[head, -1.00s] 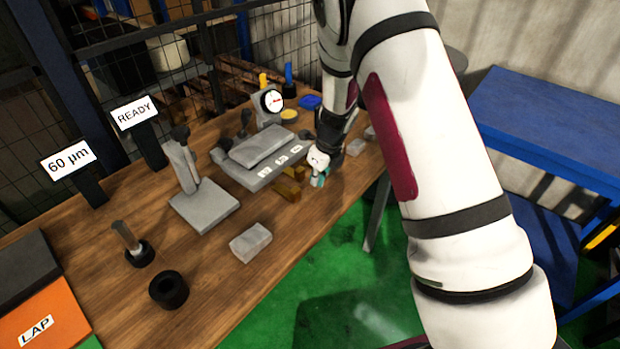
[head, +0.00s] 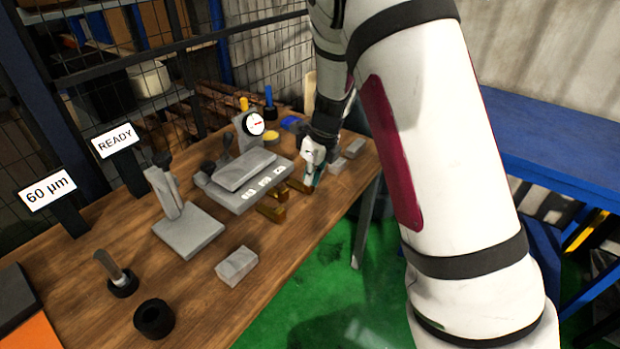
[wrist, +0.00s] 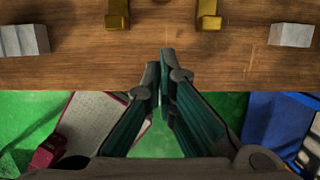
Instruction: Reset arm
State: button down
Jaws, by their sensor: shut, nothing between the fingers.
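My gripper (wrist: 160,75) is shut and empty in the wrist view, its teal fingers close together over the front edge of the wooden table (wrist: 100,73). In the head view my gripper (head: 312,178) is at the table's right part, near two brass blocks (head: 272,213) and (head: 300,186). The brass blocks also show in the wrist view, one left (wrist: 118,14) and one right (wrist: 209,14) of the fingers and beyond them. My white arm crosses the head view and hides part of the scene behind it.
A grey stand (head: 188,230), a loose grey block (head: 237,266) and a black ring (head: 154,318) are further left. A blue bench (head: 560,150) stands right, beyond green floor (head: 300,318).

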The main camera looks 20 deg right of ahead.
jog(key=s+a+r+n+y, duration=0.1)
jog(key=s+a+r+n, duration=0.2)
jog(key=s+r+n, duration=1.3)
jog(key=s+d+r+n+t+h, duration=0.1)
jog(key=s+r+n, duration=0.2)
jog(key=s+n, duration=0.3)
jog(key=s+d+r+n+t+h, duration=0.1)
jog(key=s+r+n, duration=0.2)
jog(key=s+n, duration=0.3)
jog(key=s, duration=0.5)
jog(key=shift+s+d+n+h, duration=0.2)
jog(key=shift+d+n+h, duration=0.1)
jog(key=shift+n, duration=0.1)
